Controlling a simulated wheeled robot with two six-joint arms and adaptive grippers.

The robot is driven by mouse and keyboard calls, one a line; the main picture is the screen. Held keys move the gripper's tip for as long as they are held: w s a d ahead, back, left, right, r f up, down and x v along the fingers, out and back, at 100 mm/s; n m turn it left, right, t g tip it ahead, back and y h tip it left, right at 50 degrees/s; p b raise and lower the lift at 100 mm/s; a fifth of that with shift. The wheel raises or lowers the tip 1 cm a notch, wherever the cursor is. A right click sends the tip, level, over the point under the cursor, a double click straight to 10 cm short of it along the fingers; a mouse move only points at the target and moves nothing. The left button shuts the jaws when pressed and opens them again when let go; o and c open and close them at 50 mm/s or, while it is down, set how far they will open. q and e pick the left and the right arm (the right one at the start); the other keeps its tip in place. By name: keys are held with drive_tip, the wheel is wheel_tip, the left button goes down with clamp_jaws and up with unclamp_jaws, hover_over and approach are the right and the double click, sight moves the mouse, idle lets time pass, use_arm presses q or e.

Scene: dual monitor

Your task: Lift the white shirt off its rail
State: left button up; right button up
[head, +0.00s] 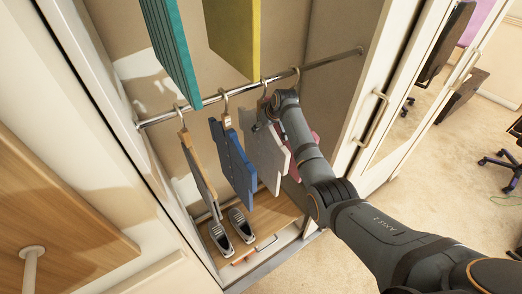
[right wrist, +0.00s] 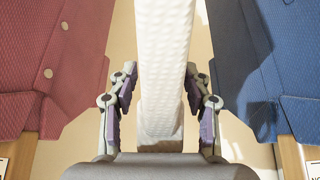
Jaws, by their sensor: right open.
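The white shirt (head: 263,150) hangs from the rail (head: 325,63) in the head view, between a blue shirt and a red one. My right gripper (head: 271,108) is at its upper part, just below the rail. My wrist hides part of the shirt and its hanger. In the right wrist view the white shirt (right wrist: 165,60) appears edge-on between the two fingers of the right gripper (right wrist: 162,85). The fingers are open, one on each side of it, with small gaps visible. My left gripper is not in view.
A blue shirt (head: 233,160) and a brown garment (head: 201,178) hang to the left. A red shirt (right wrist: 45,70) is close on the other side. Teal (head: 168,45) and yellow (head: 234,35) panels hang above. Shoes (head: 241,224) stand below. The wardrobe door (head: 400,90) is at right.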

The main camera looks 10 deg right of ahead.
clamp_jaws()
drive_tip(key=shift+r, duration=0.15)
idle(0.4)
